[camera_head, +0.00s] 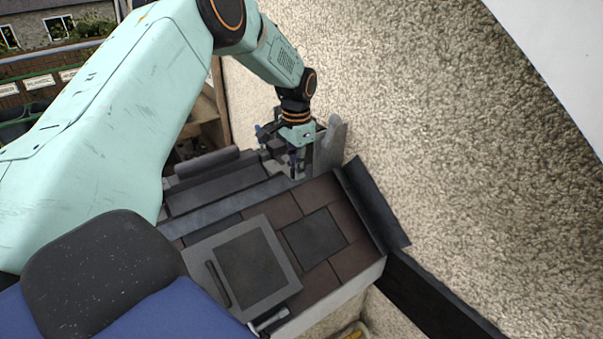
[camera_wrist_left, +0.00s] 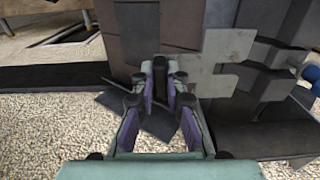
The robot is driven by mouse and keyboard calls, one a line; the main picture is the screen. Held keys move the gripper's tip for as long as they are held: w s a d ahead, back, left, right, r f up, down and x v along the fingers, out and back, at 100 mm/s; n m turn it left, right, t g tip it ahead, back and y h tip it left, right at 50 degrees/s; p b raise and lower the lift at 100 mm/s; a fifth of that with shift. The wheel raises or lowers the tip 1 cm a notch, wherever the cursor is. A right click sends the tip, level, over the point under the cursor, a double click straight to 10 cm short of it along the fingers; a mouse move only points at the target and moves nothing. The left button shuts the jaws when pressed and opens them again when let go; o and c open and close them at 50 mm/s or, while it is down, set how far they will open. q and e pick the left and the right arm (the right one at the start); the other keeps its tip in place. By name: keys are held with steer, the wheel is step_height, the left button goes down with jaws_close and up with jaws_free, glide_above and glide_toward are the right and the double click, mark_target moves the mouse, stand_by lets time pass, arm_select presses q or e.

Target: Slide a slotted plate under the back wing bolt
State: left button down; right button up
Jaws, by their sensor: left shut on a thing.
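My left gripper (camera_head: 299,160) reaches down to the far end of the small tiled roof, close to the pebbled wall. Its jaws are shut on a thin grey plate (camera_head: 330,146), which stands up beside the fingers. In the left wrist view the fingers (camera_wrist_left: 166,82) are close together, with grey plate pieces (camera_wrist_left: 229,45) just to their right. A blue part (camera_wrist_left: 287,72), possibly a wing bolt, shows at the right of the wrist view. Whether the plate touches a bolt is hidden. My right gripper is not in view.
Brown and dark roof tiles (camera_head: 318,283) cover the near slope. A grey-framed roof window (camera_head: 284,254) with a dark handle lies there, and a hammer (camera_head: 270,320) at the lower edge. The pebbled wall (camera_head: 420,110) closes off the right side.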

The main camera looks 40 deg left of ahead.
mark_target(284, 167)
arm_select(q)
steer(key=shift+w+a+f+b, duration=0.1)
steer(key=shift+a+b, duration=0.05)
steer(key=shift+a, duration=0.2)
steer(key=shift+w+a+f+b, duration=0.1)
steer(key=shift+a+b, duration=0.05)
steer(key=shift+a, duration=0.2)
steer(key=shift+a+r+b, duration=0.25)
steer(key=shift+a+b, duration=0.2)
steer(key=shift+a, duration=0.15)
steer(key=shift+w+a+b, duration=0.3)
steer(key=shift+a+b, duration=0.05)
steer(key=shift+a, duration=0.2)
steer(key=shift+w+a+f, duration=0.1)
steer(key=shift+a, duration=0.3)
steer(key=shift+r+p, duration=0.25)
steer(key=shift+p, duration=0.1)
steer(key=shift+a+f, duration=0.2)
steer(key=shift+a+r, duration=0.2)
